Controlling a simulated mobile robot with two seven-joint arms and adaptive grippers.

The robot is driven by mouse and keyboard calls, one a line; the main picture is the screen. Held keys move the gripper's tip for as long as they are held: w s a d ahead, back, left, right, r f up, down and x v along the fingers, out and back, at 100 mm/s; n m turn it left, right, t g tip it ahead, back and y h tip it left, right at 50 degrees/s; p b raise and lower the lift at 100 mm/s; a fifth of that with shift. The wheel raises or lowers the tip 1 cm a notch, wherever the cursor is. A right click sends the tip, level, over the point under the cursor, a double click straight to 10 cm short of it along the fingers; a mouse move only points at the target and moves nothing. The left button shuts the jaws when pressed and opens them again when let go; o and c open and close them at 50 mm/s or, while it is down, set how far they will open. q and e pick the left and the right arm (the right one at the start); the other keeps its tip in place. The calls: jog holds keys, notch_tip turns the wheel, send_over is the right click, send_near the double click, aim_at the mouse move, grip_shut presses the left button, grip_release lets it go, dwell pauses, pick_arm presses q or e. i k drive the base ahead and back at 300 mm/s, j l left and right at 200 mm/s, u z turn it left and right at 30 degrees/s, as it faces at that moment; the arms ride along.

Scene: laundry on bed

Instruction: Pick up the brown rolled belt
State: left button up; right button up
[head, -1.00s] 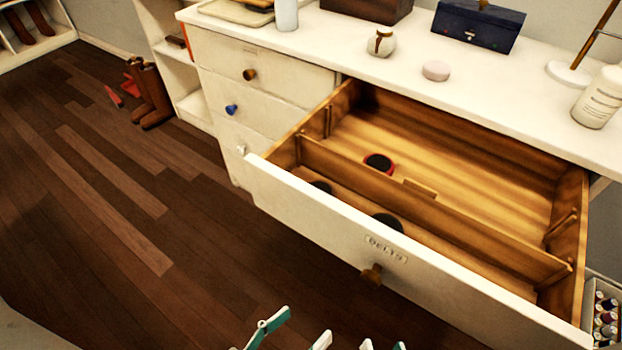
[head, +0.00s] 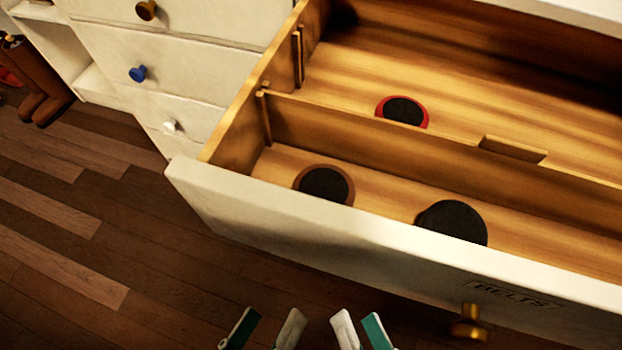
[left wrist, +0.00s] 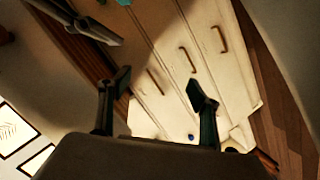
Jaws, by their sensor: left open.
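The brown rolled belt (head: 350,187) lies in the front compartment of the open drawer, near its left end. It has a dark round face with a brown rim. A black roll (head: 452,222) lies to its right in the same compartment. A red-rimmed roll (head: 402,111) lies behind the divider. My left gripper (head: 271,314) is low in the head view, outside the drawer front, open and empty. Its spread fingers also show in the left wrist view (left wrist: 158,85); no belt shows there. My right gripper (head: 357,317) is beside it, fingers apart, with nothing visible between them.
The drawer front (head: 300,232), labelled BELTS with a brass knob (head: 469,322), stands between my grippers and the rolls. A wooden divider (head: 380,142) runs along the drawer. Closed drawers are at the left, with brown boots (head: 38,85) on the floor beyond.

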aim_at(329, 181)
jog(key=k+j+z, duration=0.1)
jog(key=z, duration=0.25)
jog(key=k+z, duration=0.2)
jog(key=z, duration=0.15)
jog(key=k+z, duration=0.15)
jog(key=z, duration=0.2)
